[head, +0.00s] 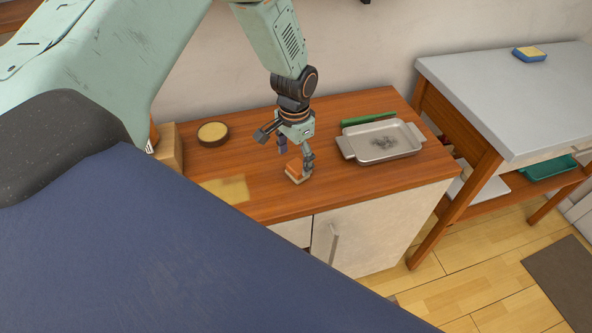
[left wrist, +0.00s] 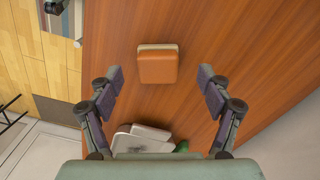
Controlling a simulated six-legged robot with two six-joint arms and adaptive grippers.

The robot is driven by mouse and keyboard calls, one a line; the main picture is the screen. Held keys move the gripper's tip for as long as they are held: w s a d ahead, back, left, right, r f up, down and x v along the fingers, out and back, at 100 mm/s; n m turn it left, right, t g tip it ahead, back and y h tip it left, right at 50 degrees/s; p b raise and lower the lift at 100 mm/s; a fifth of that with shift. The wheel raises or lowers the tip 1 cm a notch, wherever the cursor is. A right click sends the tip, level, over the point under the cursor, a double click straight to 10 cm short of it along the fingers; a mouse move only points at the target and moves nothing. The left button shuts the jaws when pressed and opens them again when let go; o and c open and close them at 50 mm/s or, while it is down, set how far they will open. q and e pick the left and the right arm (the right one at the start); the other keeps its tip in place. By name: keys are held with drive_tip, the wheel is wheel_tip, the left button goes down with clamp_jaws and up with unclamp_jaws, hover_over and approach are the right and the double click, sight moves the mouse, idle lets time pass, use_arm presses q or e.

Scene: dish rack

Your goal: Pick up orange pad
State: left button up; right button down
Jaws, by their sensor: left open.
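The orange pad (head: 297,171) is a small block, orange with a pale layer along one side. It rests on the wooden cabinet top (head: 262,200) near its front edge. It also shows in the left wrist view (left wrist: 158,67), lying on the wood a little beyond the fingertips, roughly centred between them. My left gripper (head: 294,149) is open and empty just above the pad, with one finger partly in front of it in the head view. Its two spread fingers also show in the left wrist view (left wrist: 159,87).
A metal tray (head: 408,139) with a dark stain lies right of the pad, with a green strip (head: 368,118) behind it. A round bowl (head: 213,133) and a yellowish patch (head: 232,189) are to the left. A grey-topped table (head: 505,95) stands at right.

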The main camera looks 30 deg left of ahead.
sight(295, 167)
use_arm(q)
wheel_tip(295, 167, down, 3)
drive_tip(key=shift+d+r, duration=0.15)
drive_tip(key=shift+r, duration=0.05)
drive_tip(key=shift+s+f, duration=0.25)
drive_tip(key=shift+f, duration=0.25)
drive_tip(key=shift+w+f, duration=0.25)
drive_tip(key=shift+w, duration=0.05)
drive_tip(key=shift+s+r, duration=0.2)
drive_tip(key=shift+s, duration=0.05)
drive_tip(key=c, duration=0.6)
drive_tip(key=shift+f, duration=0.1)
drive_tip(key=c, duration=0.7)
wheel_tip(295, 167, up, 10)
drive_tip(key=shift+w, duration=0.1)
drive_tip(key=shift+c, duration=0.2)
